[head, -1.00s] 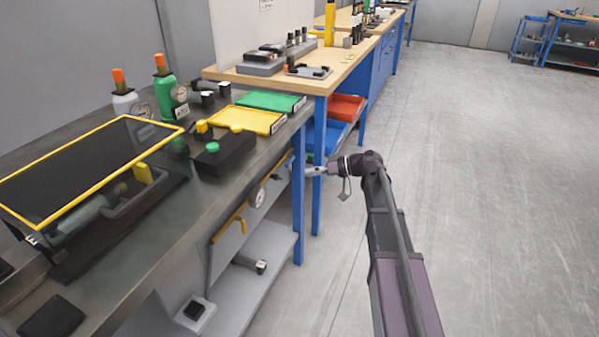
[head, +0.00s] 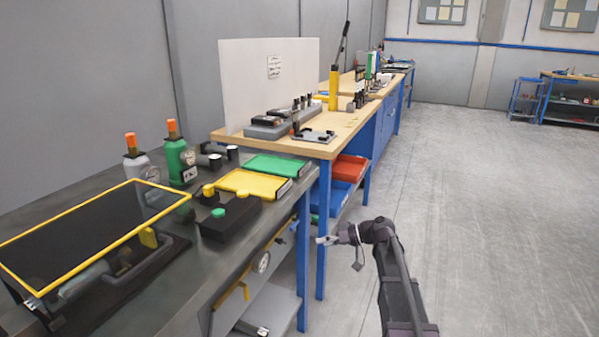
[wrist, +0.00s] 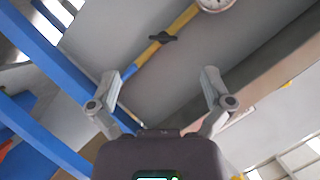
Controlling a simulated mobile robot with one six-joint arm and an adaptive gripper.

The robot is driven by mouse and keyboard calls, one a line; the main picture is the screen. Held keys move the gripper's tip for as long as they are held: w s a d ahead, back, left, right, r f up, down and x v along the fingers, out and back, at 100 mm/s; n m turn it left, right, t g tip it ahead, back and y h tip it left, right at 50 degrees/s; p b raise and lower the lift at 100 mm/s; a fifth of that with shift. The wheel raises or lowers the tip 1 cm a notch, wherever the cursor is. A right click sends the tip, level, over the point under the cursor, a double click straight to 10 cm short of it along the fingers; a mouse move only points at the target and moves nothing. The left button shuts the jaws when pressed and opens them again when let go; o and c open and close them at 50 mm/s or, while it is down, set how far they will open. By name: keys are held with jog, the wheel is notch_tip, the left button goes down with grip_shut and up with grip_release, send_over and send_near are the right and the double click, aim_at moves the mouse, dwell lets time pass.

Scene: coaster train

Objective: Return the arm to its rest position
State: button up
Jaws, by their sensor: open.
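My gripper (head: 328,240) is at the end of my arm, beside the blue legs at the near end of the wooden bench in the head view. It is small there. In the wrist view my gripper (wrist: 165,85) shows two grey fingers spread wide apart with nothing between them. Beyond the fingers are a yellow pipe (wrist: 178,30) with a black handle and a round gauge (wrist: 216,3). My arm is bent at the elbow and stands over the floor to the right of the benches.
The metal bench (head: 262,222) bears a yellow tray (head: 285,188), a green tray (head: 305,170) and a black box with buttons (head: 238,217). The wooden bench (head: 345,142) stands behind it. A blue leg (head: 321,235) is close to my gripper. The floor (head: 480,210) at right is clear.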

jog(key=s+f+m+g+h, duration=0.25)
jog(key=s+f+h, duration=0.45)
jog(key=s, duration=0.5)
jog(key=s+d+f+m+h, duration=0.45)
jog(key=s+d+h, duration=0.2)
jog(key=s, duration=0.45)
notch_tip(320, 180, up, 30)
jog(key=p, duration=3)
jog(key=shift+d+r, duration=0.15)
jog(key=shift+d, duration=0.1)
